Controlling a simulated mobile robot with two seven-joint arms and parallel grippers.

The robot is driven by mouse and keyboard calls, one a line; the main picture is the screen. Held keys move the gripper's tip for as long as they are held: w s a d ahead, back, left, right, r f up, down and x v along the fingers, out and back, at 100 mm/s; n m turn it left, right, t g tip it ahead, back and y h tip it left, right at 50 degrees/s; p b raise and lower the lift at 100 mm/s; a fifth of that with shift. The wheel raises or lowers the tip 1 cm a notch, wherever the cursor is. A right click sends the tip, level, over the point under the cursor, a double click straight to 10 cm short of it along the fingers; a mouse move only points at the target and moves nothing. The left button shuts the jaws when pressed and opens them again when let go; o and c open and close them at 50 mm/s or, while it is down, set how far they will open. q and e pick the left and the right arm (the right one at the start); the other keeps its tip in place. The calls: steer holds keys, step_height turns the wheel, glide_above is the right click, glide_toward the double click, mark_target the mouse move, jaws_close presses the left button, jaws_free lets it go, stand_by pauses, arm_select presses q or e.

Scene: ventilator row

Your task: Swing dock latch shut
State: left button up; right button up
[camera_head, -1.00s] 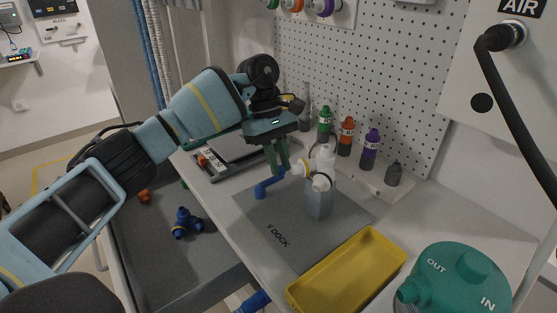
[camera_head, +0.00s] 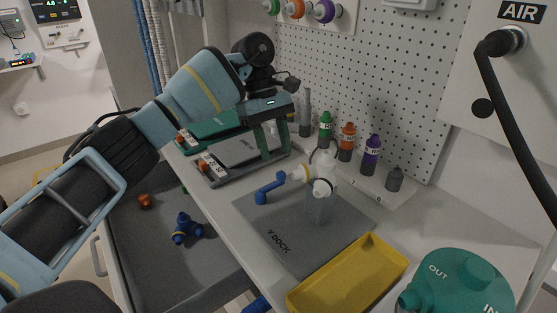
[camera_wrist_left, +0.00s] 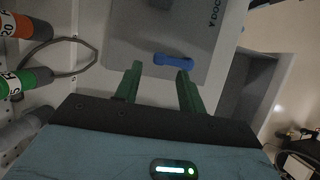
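A grey dock mat (camera_head: 285,238) marked "Y DOCK" lies on the bench. On it stands a translucent grey block (camera_head: 318,208) with a white Y-shaped fitting (camera_head: 322,165) on top. A blue angled piece (camera_head: 270,188) sticks out left from the white fitting; in the left wrist view it shows as a blue bar (camera_wrist_left: 173,60) over the mat. I cannot make out a separate latch. My left gripper (camera_head: 274,154) hangs above and behind the blue piece, apart from it. Its green fingers are apart and empty in the left wrist view (camera_wrist_left: 158,73). My right gripper is not in view.
A yellow tray (camera_head: 290,297) lies at the front of the mat. Several coloured bottles, such as a purple one (camera_head: 371,155), stand along the pegboard. An open drawer (camera_head: 160,265) holds a blue connector (camera_head: 186,228).

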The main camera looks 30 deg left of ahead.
arm_select(q)
steer(key=shift+v, duration=1.35)
